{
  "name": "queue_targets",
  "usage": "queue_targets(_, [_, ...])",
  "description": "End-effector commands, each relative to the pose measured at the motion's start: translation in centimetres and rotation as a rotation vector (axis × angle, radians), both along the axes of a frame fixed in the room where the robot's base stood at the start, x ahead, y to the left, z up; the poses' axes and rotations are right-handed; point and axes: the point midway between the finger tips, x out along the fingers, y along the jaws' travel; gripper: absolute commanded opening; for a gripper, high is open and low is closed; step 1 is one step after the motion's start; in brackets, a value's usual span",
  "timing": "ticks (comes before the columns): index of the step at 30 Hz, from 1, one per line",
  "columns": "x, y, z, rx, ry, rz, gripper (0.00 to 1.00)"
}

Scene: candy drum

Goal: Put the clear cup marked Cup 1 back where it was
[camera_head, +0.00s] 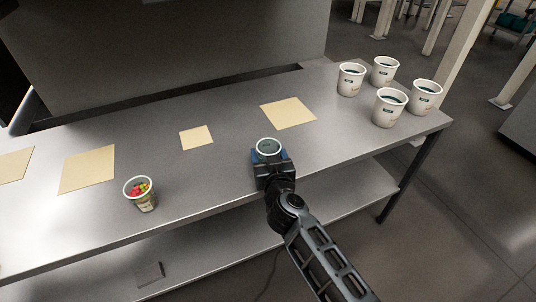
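A cup (268,146) with a pale rim and a see-through, greenish inside is between the fingers of my gripper (269,155), over the front middle of the table. The fingers press against its sides, and the gripper hides most of its lower part. I see no candy in it. I cannot tell whether it touches the table. A second clear cup (146,203) with red, green and yellow candies stands upright near the front edge at left. I cannot read a Cup 1 mark on either cup.
The metal table (225,175) bears a small tan square (196,137), a larger one (288,113) behind my gripper, and two more at left, one of them here (87,169). Several white cups, including this one (389,108), stand at the right end. A grey panel (170,50) rises behind.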

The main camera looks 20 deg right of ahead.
Motion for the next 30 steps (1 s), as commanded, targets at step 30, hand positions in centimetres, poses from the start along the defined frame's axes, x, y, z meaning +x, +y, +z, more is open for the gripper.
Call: queue_targets(30, [-9.0, 2.0, 1.8, -0.001, 0.002, 0.001, 0.86])
